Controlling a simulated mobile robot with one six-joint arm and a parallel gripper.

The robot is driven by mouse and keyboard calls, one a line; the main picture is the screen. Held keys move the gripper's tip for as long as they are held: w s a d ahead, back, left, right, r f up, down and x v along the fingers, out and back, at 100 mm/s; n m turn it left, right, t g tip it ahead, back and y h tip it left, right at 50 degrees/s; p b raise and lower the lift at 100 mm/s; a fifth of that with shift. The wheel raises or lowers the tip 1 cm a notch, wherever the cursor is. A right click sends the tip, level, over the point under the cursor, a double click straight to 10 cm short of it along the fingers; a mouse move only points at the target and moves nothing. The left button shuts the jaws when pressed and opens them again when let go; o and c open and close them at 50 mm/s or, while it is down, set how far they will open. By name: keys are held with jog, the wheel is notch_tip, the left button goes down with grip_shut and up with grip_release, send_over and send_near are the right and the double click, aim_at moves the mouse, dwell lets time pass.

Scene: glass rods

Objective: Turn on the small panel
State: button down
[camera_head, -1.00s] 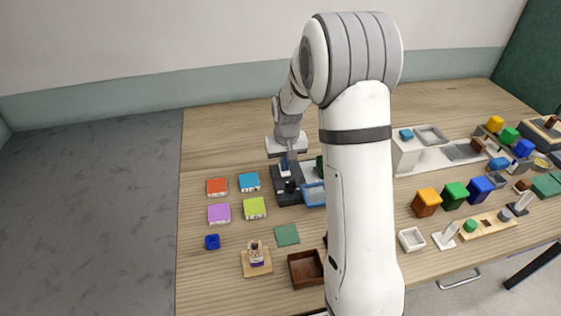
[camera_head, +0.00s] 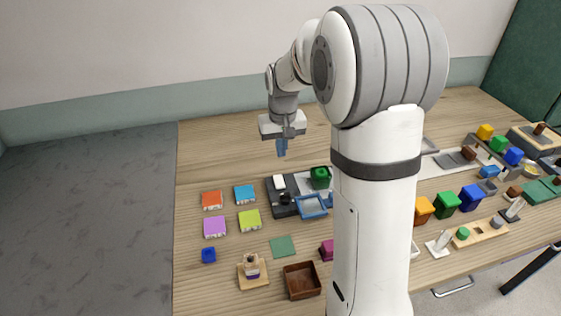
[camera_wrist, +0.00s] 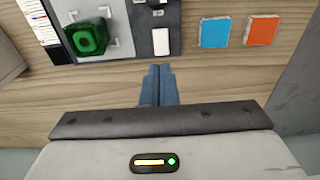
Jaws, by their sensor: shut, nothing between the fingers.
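The small dark panel (camera_head: 283,208) lies on the table, with a white rocker switch (camera_head: 279,182) at its far end and a black knob (camera_head: 285,199) nearer. In the wrist view the panel (camera_wrist: 143,43) is at the top, its white switch (camera_wrist: 161,41) just beyond my fingertips. I cannot tell from the switch whether the panel is on. My gripper (camera_head: 282,154) is shut and empty, raised above the table behind the panel. Its blue fingers (camera_wrist: 158,70) are together and apart from the switch.
A green block (camera_head: 320,178) on a pale plate stands right beside the panel. A blue frame (camera_head: 311,206) is in front. Blue (camera_head: 245,195) and orange (camera_head: 212,201) tiles lie left. My arm hides part of the table's middle. The table behind the panel is clear.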

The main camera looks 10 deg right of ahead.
jog(key=shift+s+r, duration=0.15)
jog(key=shift+r, duration=0.7)
jog(key=shift+p, duration=0.45)
jog(key=shift+s+t+p, duration=0.3)
jog(key=shift+t+p, duration=0.45)
jog(key=shift+p, duration=0.25)
jog(key=shift+s+t+p, duration=0.25)
jog(key=shift+t+p, duration=0.5)
jog(key=shift+p, duration=0.2)
jog(key=shift+f, duration=0.1)
jog(key=p, duration=0.3)
send_over(278, 177)
jog(key=s, duration=0.1)
jog(key=f, duration=1.1)
jog(key=shift+s+f, duration=0.15)
jog(key=shift+s, duration=0.05)
jog(key=shift+x, duration=1)
jog(key=shift+s, duration=0.15)
